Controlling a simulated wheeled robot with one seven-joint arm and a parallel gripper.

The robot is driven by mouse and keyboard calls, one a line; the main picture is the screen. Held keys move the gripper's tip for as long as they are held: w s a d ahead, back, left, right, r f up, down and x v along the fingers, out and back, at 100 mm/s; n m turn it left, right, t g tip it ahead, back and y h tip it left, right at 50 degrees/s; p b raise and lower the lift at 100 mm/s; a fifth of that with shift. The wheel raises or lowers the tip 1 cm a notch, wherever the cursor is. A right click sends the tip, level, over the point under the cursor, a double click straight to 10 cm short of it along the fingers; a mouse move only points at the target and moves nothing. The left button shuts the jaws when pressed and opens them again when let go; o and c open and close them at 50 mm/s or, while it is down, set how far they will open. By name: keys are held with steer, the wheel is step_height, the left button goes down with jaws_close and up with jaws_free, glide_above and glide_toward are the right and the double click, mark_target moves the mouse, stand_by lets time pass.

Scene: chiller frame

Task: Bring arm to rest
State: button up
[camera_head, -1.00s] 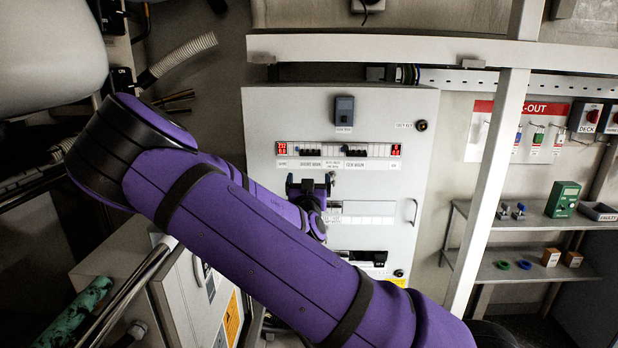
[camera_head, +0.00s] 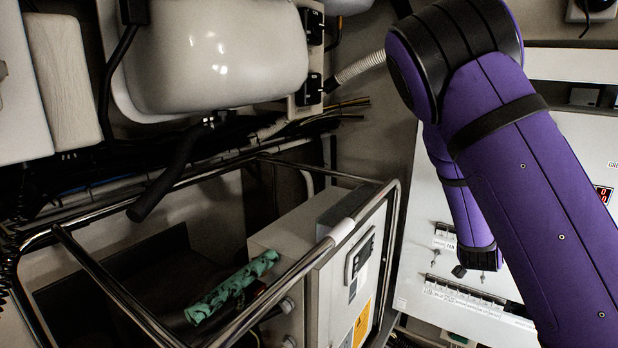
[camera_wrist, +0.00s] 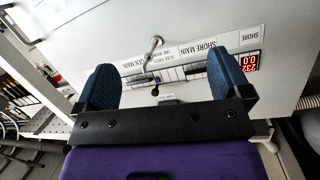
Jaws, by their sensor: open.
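My arm (camera_head: 520,180), purple with black bands, crosses the right side of the head view in front of the pale switch panel (camera_head: 420,235). My gripper's jaws do not show clearly there. In the wrist view my gripper (camera_wrist: 161,79) is open, its two blue padded fingers wide apart with nothing between them. Beyond the fingers is the panel face (camera_wrist: 190,22), tilted in the picture, with a row labelled SHORE MAIN, a red digital display (camera_wrist: 249,62) and a small metal handle or key (camera_wrist: 153,46). I see no contact with the panel.
A metal rail frame (camera_head: 395,215) stands at left and centre around a grey cabinet (camera_head: 318,290). A green patterned roll (camera_head: 232,287) lies by its rail. A large white rounded housing (camera_head: 215,55) hangs above, with a corrugated hose (camera_head: 358,68) near my arm.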

steer(key=s+a+r+n+g+y, duration=0.4)
steer(key=s+a+r+y, duration=0.65)
steer(key=s, duration=0.25)
steer(key=s+a+r+n+g, duration=0.1)
steer(key=s+a+r+n, duration=0.1)
steer(key=s, duration=0.8)
steer(key=s+a+r+n+g, duration=0.1)
steer(key=s+r+n, duration=0.3)
steer(key=s, duration=0.6)
step_height(320, 180, up, 2)
steer(key=shift+s+a+r+h, duration=0.15)
steer(key=shift+s+a+h, duration=0.2)
steer(key=shift+a, duration=0.1)
